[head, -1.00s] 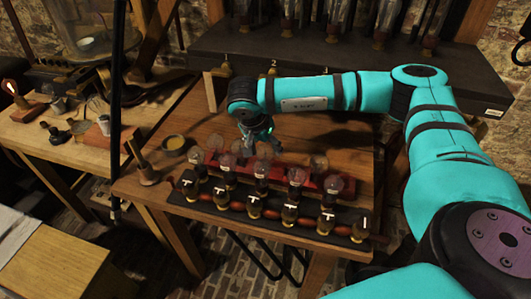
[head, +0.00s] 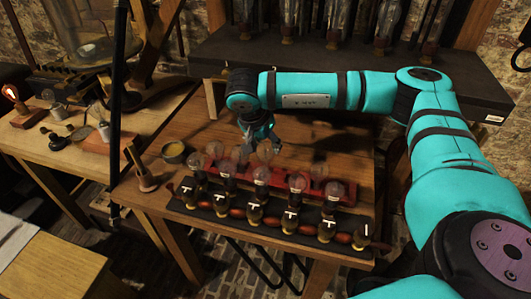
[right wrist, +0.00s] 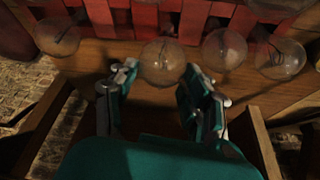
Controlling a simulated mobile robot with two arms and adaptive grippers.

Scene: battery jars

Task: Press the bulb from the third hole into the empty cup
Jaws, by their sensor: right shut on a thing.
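My right gripper (head: 268,140) is over the back of the bulb rack, pointing down. In the right wrist view a clear glass bulb (right wrist: 163,62) sits between its fingertips (right wrist: 160,85), and the gripper is shut on it. My left gripper is out of view.
A dark shelf (head: 350,65) with tall glass tubes is behind. The wooden table (head: 345,150) is bare right of the gripper.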

